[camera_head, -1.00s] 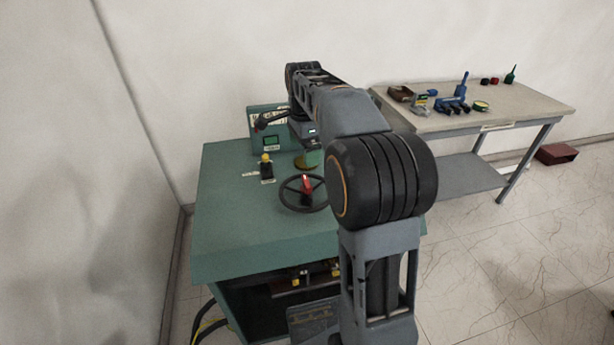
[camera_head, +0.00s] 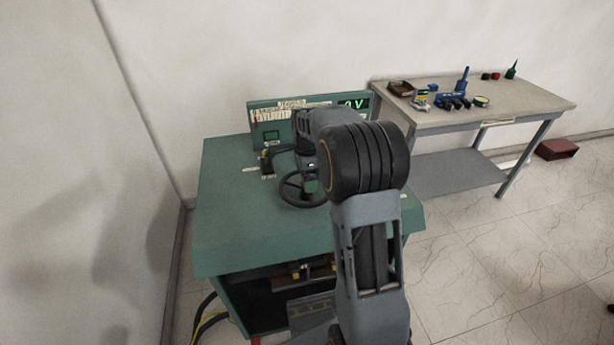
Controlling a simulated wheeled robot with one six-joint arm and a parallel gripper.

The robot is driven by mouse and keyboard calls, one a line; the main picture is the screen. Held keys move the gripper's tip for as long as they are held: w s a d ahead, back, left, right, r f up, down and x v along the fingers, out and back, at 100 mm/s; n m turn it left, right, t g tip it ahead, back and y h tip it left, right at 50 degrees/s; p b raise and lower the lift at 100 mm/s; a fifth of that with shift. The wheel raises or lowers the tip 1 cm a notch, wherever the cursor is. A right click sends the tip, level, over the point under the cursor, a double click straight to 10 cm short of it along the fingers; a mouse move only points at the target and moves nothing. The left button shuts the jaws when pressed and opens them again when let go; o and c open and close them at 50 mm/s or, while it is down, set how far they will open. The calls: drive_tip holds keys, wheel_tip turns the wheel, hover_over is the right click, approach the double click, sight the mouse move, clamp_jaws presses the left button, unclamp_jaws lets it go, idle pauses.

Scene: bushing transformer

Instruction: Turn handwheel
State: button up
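The dark handwheel (camera_head: 284,196) lies on top of the green cabinet (camera_head: 232,224), in the middle of the head view. Its left and front rim shows; its right side and hub are hidden behind my arm. My arm reaches over the cabinet and its wrist is just above and behind the wheel. My gripper's fingers are hidden behind the arm links, so I cannot tell whether they touch the wheel or how far they are open. A panel (camera_head: 262,120) with a green display reading about "0 V" (camera_head: 352,104) stands at the cabinet's back.
A black and yellow control (camera_head: 265,163) sits left of the wheel. A workbench (camera_head: 530,100) with blue tools (camera_head: 453,100) and small bottles stands at the right. A red box (camera_head: 556,149) lies on the floor beyond it. Cables (camera_head: 207,318) run by the cabinet's lower left.

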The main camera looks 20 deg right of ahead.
drive_tip(key=shift+f, duration=0.4)
drive_tip(key=shift+c, duration=0.4)
drive_tip(key=c, duration=1.2)
